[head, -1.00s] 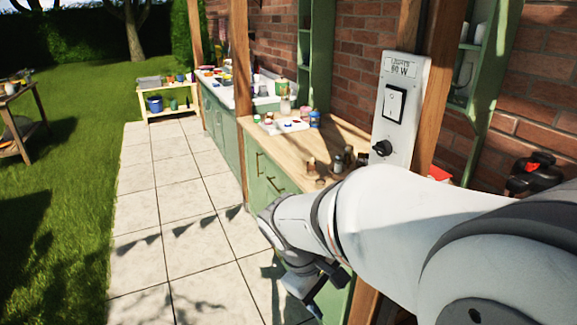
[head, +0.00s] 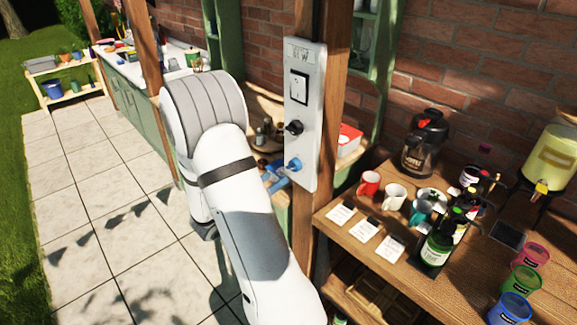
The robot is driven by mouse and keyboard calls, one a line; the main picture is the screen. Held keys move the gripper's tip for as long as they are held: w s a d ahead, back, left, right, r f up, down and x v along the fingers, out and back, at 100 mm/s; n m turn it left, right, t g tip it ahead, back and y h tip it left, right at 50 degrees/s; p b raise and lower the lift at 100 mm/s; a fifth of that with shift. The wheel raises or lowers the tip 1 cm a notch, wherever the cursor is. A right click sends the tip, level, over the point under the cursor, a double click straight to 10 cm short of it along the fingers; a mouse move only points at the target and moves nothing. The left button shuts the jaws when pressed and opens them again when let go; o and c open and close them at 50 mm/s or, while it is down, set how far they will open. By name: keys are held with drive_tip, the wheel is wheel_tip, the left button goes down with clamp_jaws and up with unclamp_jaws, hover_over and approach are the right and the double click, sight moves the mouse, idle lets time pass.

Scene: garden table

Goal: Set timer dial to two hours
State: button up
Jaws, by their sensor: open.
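A white upright panel (head: 313,95) is fixed to a wooden post in the head view. It carries a rocker switch (head: 299,87), a black dial (head: 294,127) below it, and a blue part (head: 294,165) lower down that looks like a second dial. No hour marks are readable, so I cannot tell which dial is the timer or its setting. My gripper (head: 276,179), with blue fingers, is open at the panel's lower left edge, close to the blue part. Whether it touches the blue part cannot be told. My arm hides part of the gripper.
A wooden table (head: 333,227) at the right holds mugs, cards, bottles, a coffee maker (head: 425,142), a yellow dispenser (head: 553,158) and coloured cups (head: 525,280). The wooden post (head: 300,225) stands below the panel. Paved floor (head: 90,225) is free at the left.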

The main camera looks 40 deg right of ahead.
sight(290, 168)
drive_tip(key=d, duration=0.2)
drive_tip(key=d+p, duration=0.1)
drive_tip(key=d, duration=0.1)
drive_tip(key=w+d, duration=0.1)
drive_tip(key=d, duration=0.1)
drive_tip(key=shift+d+p, duration=0.35)
drive_tip(key=shift+p, duration=0.05)
drive_tip(key=shift+c, duration=0.6)
